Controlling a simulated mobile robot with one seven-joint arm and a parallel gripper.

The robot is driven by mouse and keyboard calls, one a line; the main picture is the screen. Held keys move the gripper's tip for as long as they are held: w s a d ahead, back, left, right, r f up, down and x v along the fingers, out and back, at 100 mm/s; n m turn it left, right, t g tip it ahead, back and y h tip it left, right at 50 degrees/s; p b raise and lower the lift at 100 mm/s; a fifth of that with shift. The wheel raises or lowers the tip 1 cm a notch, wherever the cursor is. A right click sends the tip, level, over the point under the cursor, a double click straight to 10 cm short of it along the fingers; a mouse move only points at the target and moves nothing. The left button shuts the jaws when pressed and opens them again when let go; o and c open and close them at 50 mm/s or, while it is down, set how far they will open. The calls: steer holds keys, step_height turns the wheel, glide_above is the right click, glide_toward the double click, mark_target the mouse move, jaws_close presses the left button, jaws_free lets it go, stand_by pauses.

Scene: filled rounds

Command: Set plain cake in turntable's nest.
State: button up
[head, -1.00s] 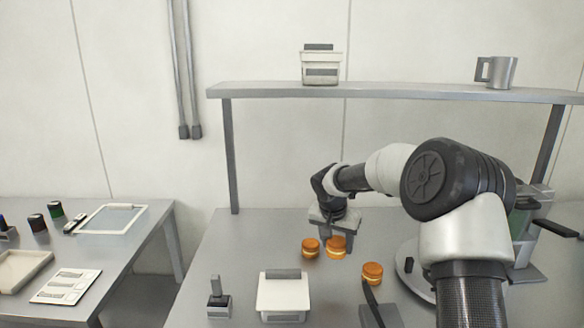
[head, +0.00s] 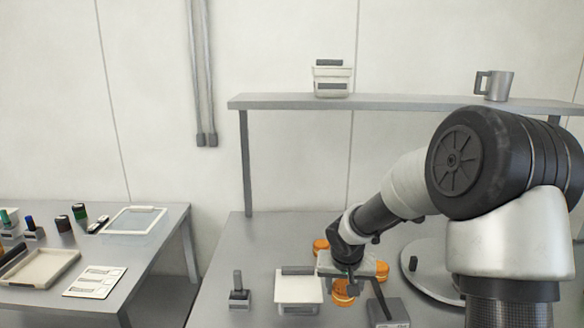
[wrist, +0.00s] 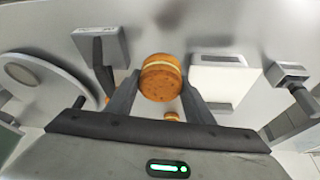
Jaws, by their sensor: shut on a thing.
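My gripper (head: 350,287) is shut on an orange-brown round cake (head: 343,294) with a pale filling band. In the wrist view the cake (wrist: 160,78) sits between the two fingertips. Two similar cakes stand behind it: one left of the gripper (head: 320,246), one partly hidden to its right (head: 382,269). I cannot tell from their look which cake is plain. The grey turntable (head: 436,268) lies to the right, partly hidden by my arm.
A white lidded box (head: 298,292) and a small stamp-like tool (head: 239,297) stand left of the gripper. A grey block with a dark upright handle (head: 388,312) stands close on the right, between gripper and turntable. A shelf (head: 400,102) spans the back.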

steer(key=s+n+y+p, duration=0.1)
steer(key=s+n+p, duration=0.1)
steer(key=s, duration=1.1)
steer(key=shift+w+d+r, duration=0.1)
steer(key=shift+d+r, duration=0.05)
steer(key=shift+r, duration=0.75)
steer(key=shift+w+d+r, duration=0.15)
steer(key=shift+d+r, duration=0.05)
steer(key=shift+r, duration=0.65)
steer(key=shift+w+d+r, duration=0.1)
steer(key=shift+d+r, duration=0.05)
steer(key=shift+r, duration=0.75)
